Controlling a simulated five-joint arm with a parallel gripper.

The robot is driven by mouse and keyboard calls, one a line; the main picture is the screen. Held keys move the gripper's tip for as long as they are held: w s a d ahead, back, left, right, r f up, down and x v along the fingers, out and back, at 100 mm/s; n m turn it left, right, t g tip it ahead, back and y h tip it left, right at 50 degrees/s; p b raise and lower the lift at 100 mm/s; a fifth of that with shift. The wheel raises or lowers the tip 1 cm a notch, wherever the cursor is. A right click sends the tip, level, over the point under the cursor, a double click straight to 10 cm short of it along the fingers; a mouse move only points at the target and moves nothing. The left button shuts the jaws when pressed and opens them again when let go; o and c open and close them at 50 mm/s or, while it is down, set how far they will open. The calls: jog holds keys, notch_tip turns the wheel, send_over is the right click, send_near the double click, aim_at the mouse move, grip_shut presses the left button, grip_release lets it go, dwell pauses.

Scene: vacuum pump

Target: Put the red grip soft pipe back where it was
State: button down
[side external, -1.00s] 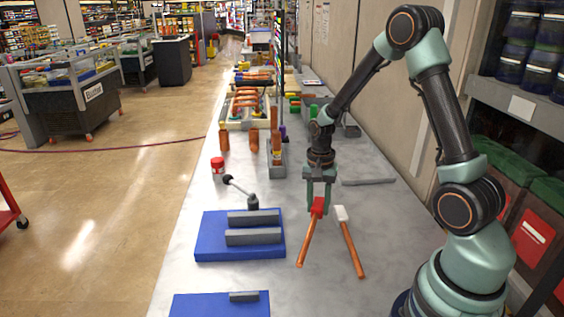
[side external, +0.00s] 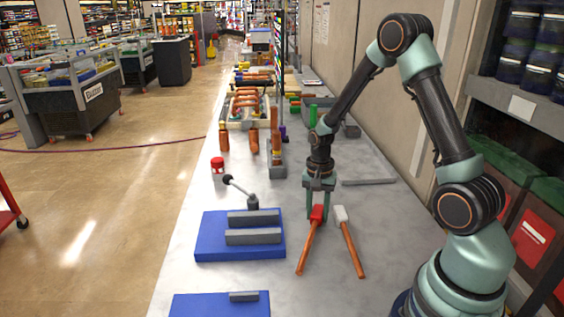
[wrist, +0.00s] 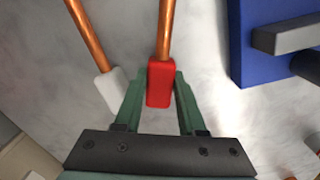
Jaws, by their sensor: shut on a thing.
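The soft pipe with the red grip (side external: 317,212) has a copper-coloured shaft that runs down and slightly left in the side view. My gripper (side external: 318,218) points down with its green fingers on either side of the red grip, shut on it. In the wrist view, the red grip (wrist: 160,86) sits between the fingertips (wrist: 157,82), with the shaft running to the top edge. The pipe is at or just above the grey tabletop; I cannot tell if it touches.
A similar pipe with a white grip (side external: 341,214) lies close on the right. A blue base with grey blocks (side external: 206,247) stands left, with a black-knobbed lever (side external: 240,189) behind it. A grey bar (side external: 369,182) lies behind right. Bare tabletop (side external: 400,225) is to the right.

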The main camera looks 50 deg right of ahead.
jog(key=shift+f, duration=0.5)
jog(key=shift+c, duration=2.1)
grip_release()
notch_tip(320, 180, up, 11)
jog(key=s+a+r+n+t, duration=0.3)
jog(key=a+r+n, duration=0.3)
jog(key=r, duration=0.1)
jog(key=s+a+r+n+t, duration=0.3)
jog(key=s+a+r+n, duration=0.1)
jog(key=a+r+n, duration=0.2)
jog(key=shift+s+a+r+n, duration=0.15)
jog(key=shift+a+r+n, duration=0.2)
jog(key=shift+a+n, duration=0.3)
